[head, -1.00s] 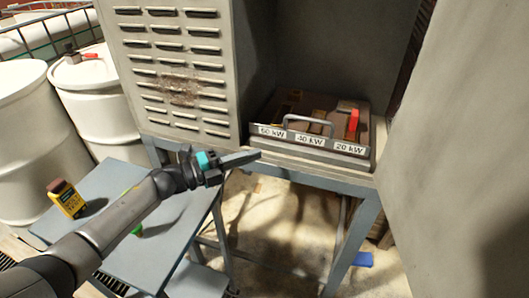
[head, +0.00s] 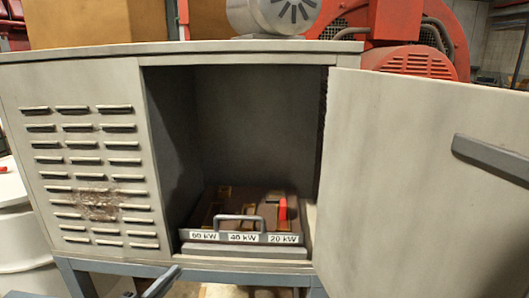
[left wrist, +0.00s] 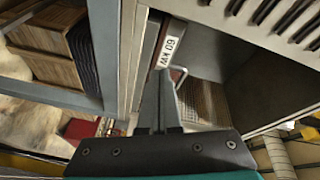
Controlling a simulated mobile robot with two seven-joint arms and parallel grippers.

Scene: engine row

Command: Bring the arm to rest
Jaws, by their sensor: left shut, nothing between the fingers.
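My left gripper (head: 160,284) shows only by its fingertips at the bottom edge of the head view, in front of and below the cabinet opening. In the left wrist view its fingers (left wrist: 160,100) are closed together with nothing between them, pointing toward the cabinet's lower front edge. The rest of the left arm is out of the head view. My right gripper is in neither view.
A grey cabinet (head: 100,85) stands ahead with its door (head: 420,150) swung open to the right. Inside is a drawer with a handle (head: 238,217) and kW labels, and a red switch (head: 283,210). Red machinery (head: 415,60) stands behind.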

